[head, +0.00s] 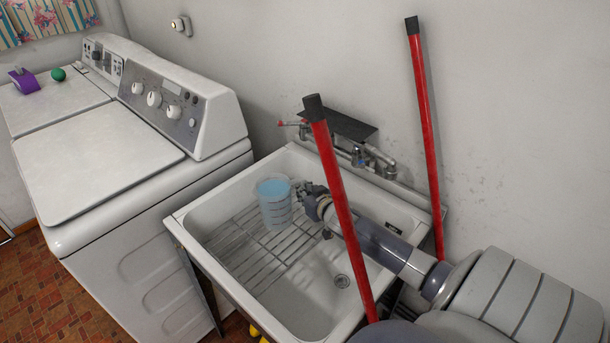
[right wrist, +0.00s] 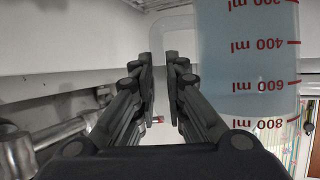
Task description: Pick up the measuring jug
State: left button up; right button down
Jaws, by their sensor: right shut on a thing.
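The measuring jug (head: 274,208) is clear with a light blue inside and stands upright over the left part of the utility tub (head: 318,304). In the right wrist view the jug (right wrist: 250,65) fills the upper right, with red ml marks upside down. My right gripper (head: 301,190) is at the jug's right side. In the right wrist view its fingers (right wrist: 160,75) are close together on the jug's clear handle. I cannot tell whether the jug's base touches the wire rack below. My left gripper is not in view.
A wire rack (head: 243,251) lies in the tub. A faucet (head: 372,158) is on the wall behind. A red pole (head: 338,195) rises in front of my right arm; another (head: 423,110) leans on the wall. A washing machine (head: 95,165) stands left.

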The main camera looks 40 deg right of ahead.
jog(key=shift+w+r, duration=0.1)
jog(key=shift+r, duration=2.85)
jog(key=shift+r, duration=0.1)
